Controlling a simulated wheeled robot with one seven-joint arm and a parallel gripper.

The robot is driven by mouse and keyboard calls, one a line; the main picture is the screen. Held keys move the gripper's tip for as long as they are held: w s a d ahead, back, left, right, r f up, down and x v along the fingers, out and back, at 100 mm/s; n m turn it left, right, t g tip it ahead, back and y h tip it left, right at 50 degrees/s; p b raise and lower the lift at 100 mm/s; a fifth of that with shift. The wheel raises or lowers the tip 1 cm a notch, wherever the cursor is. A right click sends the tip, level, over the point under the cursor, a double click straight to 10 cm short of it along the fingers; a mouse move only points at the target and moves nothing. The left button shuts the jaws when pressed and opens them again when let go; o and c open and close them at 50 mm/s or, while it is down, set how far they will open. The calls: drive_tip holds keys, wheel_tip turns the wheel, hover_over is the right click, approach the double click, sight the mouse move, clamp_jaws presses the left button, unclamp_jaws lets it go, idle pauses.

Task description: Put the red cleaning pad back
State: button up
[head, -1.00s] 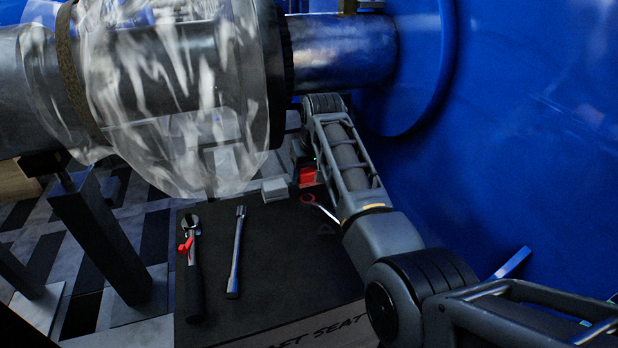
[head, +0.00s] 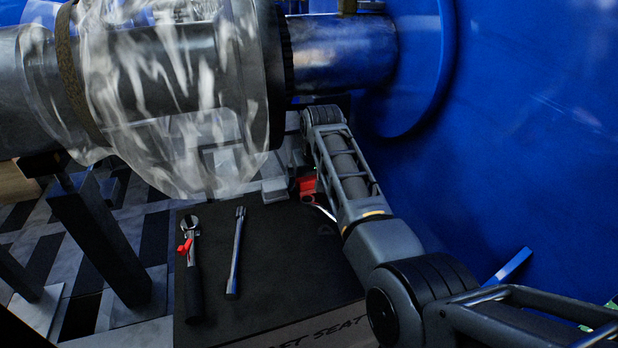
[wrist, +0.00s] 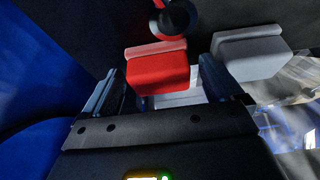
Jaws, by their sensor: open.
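The red cleaning pad (wrist: 158,72) is a small block with a paler red top strip, at the upper middle of the wrist view. In the head view only a bit of the red pad (head: 306,183) shows at the mat's far edge, beside my arm. My gripper (wrist: 161,65) is open, with one finger on each side of the red pad in the wrist view. A gap shows between the pad and each finger. I cannot tell how deep the pad sits between them. In the head view my gripper is hidden behind my forearm.
A grey-white pad (wrist: 250,54) stands close to the right finger; it also shows in the head view (head: 275,190). The dark mat (head: 270,270) holds a ratchet (head: 192,265), a wrench (head: 236,250) and a red-ringed tool (head: 312,199). A blue wall (head: 520,130) lies right of my arm.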

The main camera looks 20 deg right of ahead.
drive_tip(key=p+v, duration=0.2)
drive_tip(key=v, duration=1)
drive_tip(key=shift+r, duration=0.2)
drive_tip(key=shift+w, duration=0.1)
